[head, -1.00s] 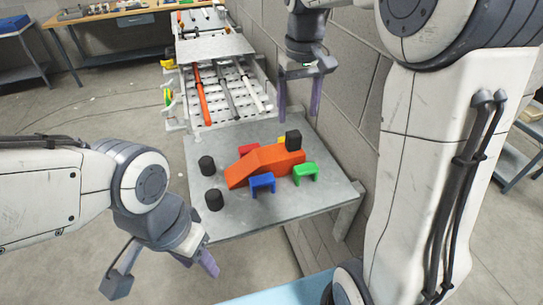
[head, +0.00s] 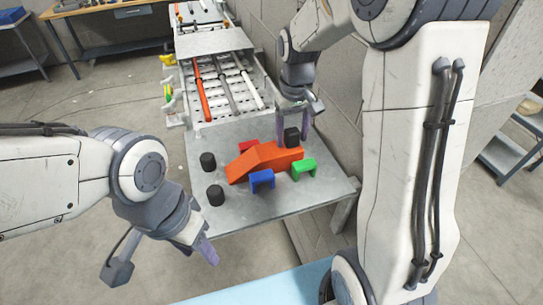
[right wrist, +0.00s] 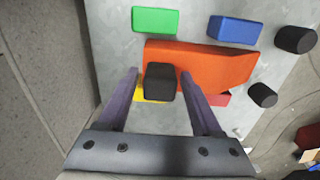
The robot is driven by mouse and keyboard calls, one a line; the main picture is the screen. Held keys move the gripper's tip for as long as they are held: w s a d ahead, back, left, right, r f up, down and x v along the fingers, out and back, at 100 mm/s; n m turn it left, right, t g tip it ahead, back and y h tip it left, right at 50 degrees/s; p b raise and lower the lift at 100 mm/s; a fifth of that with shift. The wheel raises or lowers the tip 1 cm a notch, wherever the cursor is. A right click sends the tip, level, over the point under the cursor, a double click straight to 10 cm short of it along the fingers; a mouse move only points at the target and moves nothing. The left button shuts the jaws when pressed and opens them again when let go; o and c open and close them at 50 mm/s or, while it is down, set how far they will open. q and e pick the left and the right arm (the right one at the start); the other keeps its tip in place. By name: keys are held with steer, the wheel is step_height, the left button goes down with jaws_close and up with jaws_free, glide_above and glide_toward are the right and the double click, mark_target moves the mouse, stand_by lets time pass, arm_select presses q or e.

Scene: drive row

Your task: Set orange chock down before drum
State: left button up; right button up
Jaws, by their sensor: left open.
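The orange chock (head: 258,161) is a wedge with a sloping left end, lying on a grey metal table (head: 330,192). A black block (head: 292,137) stands at its right end like a grip. In the right wrist view the chock (right wrist: 215,65) lies across the top and the black block (right wrist: 160,82) sits between my fingers. My right gripper (head: 291,126) is open, one finger on either side of the block; it also shows in the right wrist view (right wrist: 160,75). My left gripper (head: 165,263) is open and empty, low at the left. I cannot identify a drum.
Blue (head: 262,180) and green (head: 304,169) brackets stand in front of the chock, a red piece (head: 247,145) behind. Two black cylinders (head: 208,161) stand left. A rack of rods (head: 222,87) lies beyond. A wall (head: 345,110) rises close right.

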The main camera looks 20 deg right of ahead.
jaws_close()
steer(key=shift+r, duration=0.1)
stand_by(1.1)
